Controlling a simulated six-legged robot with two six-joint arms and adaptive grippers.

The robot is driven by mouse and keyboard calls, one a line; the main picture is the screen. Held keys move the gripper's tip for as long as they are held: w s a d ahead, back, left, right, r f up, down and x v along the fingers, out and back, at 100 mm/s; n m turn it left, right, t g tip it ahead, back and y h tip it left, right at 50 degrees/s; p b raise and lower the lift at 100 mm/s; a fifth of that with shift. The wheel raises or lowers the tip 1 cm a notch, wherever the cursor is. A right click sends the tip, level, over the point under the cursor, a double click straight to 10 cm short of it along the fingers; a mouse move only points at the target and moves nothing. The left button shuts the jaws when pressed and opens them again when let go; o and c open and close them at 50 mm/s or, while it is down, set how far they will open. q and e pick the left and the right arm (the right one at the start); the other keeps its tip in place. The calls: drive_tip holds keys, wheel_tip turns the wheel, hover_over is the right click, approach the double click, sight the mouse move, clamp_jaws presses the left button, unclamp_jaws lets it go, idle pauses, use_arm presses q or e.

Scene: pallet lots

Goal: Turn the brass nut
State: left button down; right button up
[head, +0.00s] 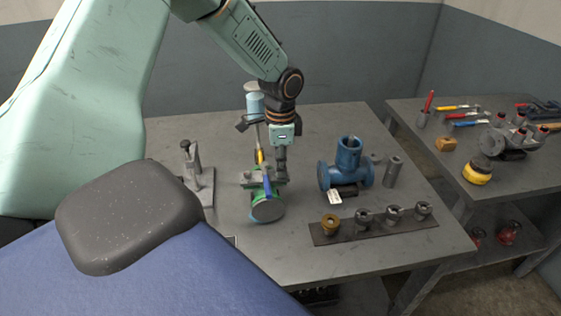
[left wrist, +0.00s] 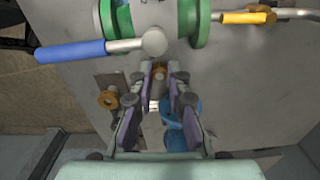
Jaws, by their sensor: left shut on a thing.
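A green-flanged valve (head: 256,196) with a blue-handled lever (head: 267,187) lies on the grey table. In the left wrist view the valve (left wrist: 188,22) is at the top, and the lever (left wrist: 70,51) points left from a round grey end. My left gripper (head: 281,178) points down at the valve's right side. Another brass piece (head: 330,223) sits on a dark strip. My right gripper is out of view.
The dark strip (head: 372,232) holds several grey fittings at the front right. A blue tee pipe (head: 348,165) stands right of my gripper. A grey clamp stand (head: 198,178) is at left. A second table (head: 440,150) at right bears tools and a grey valve body.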

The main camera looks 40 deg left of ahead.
use_arm(q)
drive_tip(key=shift+r+m+p, duration=0.1)
drive_tip(key=shift+m+p, duration=0.95)
drive_tip(key=shift+m, duration=0.05)
drive_tip(key=m+p, duration=0.1)
drive_tip(key=m, duration=0.1)
drive_tip(key=shift+m, duration=0.4)
drive_tip(key=m+p, duration=0.1)
drive_tip(key=m, duration=0.2)
drive_tip(key=shift+m+p, duration=0.3)
drive_tip(key=shift+m, duration=1.3)
drive_tip(key=c, duration=1.3)
unclamp_jaws()
drive_tip(key=shift+d, duration=0.1)
